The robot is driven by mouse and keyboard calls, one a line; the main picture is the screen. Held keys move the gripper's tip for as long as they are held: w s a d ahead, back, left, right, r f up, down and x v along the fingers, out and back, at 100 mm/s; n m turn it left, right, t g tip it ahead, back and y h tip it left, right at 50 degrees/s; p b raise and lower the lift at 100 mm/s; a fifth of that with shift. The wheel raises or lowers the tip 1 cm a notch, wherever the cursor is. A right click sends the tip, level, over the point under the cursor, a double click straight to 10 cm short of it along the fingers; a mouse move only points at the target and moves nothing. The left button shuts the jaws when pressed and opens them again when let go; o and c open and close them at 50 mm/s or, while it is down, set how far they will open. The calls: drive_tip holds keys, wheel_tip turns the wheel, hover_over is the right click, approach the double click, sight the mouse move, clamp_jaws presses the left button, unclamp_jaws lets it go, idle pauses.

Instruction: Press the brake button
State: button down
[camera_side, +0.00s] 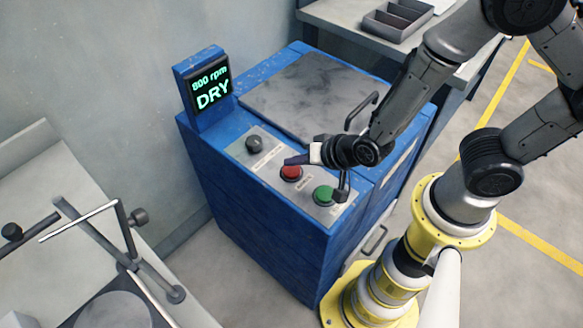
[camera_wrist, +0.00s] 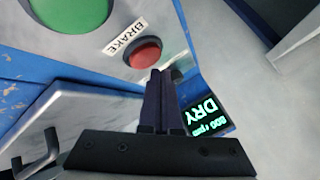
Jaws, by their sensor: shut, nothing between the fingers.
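The red button (camera_side: 291,172) sits in the middle of the control panel on top of a blue machine. In the wrist view the red button (camera_wrist: 145,52) shows beside a label reading BRAKE (camera_wrist: 125,37), which lies between it and the green button (camera_wrist: 70,8). My gripper (camera_side: 289,161) is shut and empty. Its dark fingertips are right at the red button and overlap its upper edge in the side view. In the wrist view the fingertips (camera_wrist: 160,74) end just at the button's rim. I cannot tell whether they touch it.
A black knob (camera_side: 254,144) and the green button (camera_side: 324,194) flank the red button. A display (camera_side: 209,86) reads 800 rpm DRY. A grey lid (camera_side: 310,95) with a handle (camera_side: 362,110) lies behind the panel.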

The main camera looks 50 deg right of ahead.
sight(295, 173)
drive_tip(key=shift+f, duration=0.2)
idle(0.6)
drive_tip(key=shift+f, duration=0.25)
drive_tip(key=shift+f, duration=0.5)
idle(0.9)
drive_tip(key=shift+r, duration=0.95)
drive_tip(key=shift+r, duration=2.5)
